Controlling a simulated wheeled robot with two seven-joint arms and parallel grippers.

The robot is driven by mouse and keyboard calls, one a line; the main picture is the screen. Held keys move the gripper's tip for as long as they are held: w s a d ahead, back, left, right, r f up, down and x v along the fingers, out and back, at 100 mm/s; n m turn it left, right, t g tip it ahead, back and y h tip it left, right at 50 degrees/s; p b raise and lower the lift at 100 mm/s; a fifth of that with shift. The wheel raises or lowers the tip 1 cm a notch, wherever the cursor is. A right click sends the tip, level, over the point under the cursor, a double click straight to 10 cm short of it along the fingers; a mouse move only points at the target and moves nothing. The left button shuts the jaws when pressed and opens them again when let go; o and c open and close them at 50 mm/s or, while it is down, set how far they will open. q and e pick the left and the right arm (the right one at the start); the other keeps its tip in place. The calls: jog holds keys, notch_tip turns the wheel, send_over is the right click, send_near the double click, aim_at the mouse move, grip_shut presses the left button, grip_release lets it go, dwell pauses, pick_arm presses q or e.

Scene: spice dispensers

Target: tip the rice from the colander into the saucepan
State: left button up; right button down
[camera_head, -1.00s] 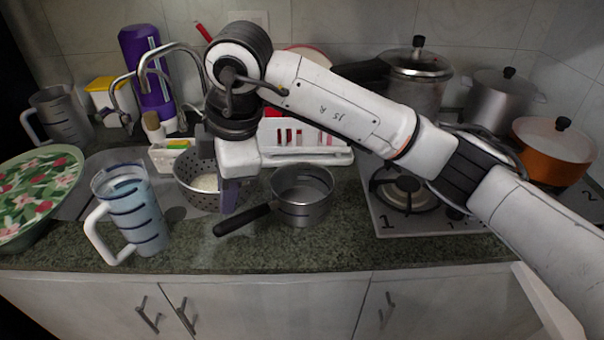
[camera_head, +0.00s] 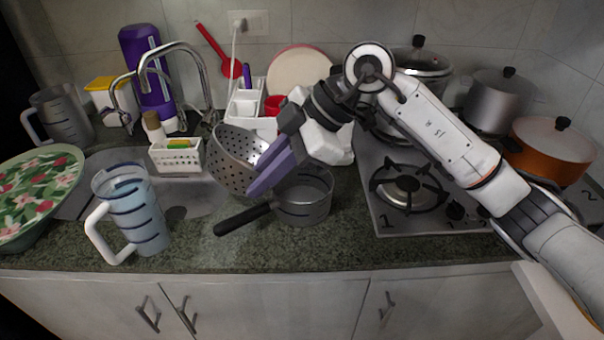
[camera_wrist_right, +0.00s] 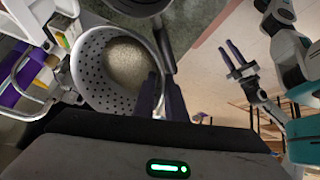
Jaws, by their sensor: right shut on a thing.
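The grey perforated colander (camera_head: 232,160) is raised off the counter and tilted, its open side leaning right. My right gripper (camera_head: 262,178) is shut on its right-hand rim. The wrist view shows the colander (camera_wrist_right: 92,75) with pale rice (camera_wrist_right: 126,62) inside, beside the right gripper's fingers (camera_wrist_right: 161,92). The steel saucepan (camera_head: 305,205) stands on the counter just right of the colander, its black handle pointing left. The gripper and arm hide part of its far side. My left gripper (camera_wrist_right: 226,46) shows only in the wrist view, empty with its fingers apart.
A measuring jug (camera_head: 138,225) stands at the front left, beside a floral bowl (camera_head: 35,190). A white caddy (camera_head: 178,160) and the tap (camera_head: 160,65) are behind. The gas hob (camera_head: 410,190) is at right.

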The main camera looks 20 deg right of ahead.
jog(key=shift+d+f+y, duration=0.25)
jog(key=shift+d+y, duration=0.35)
jog(key=shift+y, duration=0.4)
jog(key=shift+w+d+r+m+y, duration=0.1)
jog(key=shift+d+r+y, duration=0.15)
jog(key=shift+y, duration=0.3)
jog(key=shift+s+d+r+m+y, duration=0.1)
jog(key=shift+d+r+y, duration=0.1)
jog(key=shift+y, duration=0.3)
jog(key=shift+w+d+r+m+y, duration=0.1)
jog(key=shift+d+r+y, duration=0.15)
jog(key=shift+y, duration=0.3)
dwell(0.7)
jog(key=shift+d+b, duration=0.1)
jog(key=shift+b, duration=0.35)
jog(key=shift+d+r+y+b, duration=0.2)
jog(key=shift+d+y+b, duration=0.35)
jog(key=shift+b, duration=0.45)
jog(key=shift+d+r+y+b, duration=0.15)
jog(key=shift+d+y+b, duration=0.2)
jog(key=shift+y+b, duration=0.45)
jog(key=shift+w+d+r+m+y, duration=0.15)
jog(key=shift+d+m+y, duration=0.2)
jog(key=shift+d, duration=0.4)
jog(key=shift+d+r+t+y, duration=0.1)
jog(key=shift+d+t+y, duration=0.3)
jog(key=shift+y, duration=0.5)
jog(key=shift+d+m+y, duration=0.35)
jog(key=shift+d+y, duration=0.2)
jog(key=shift+y, duration=0.15)
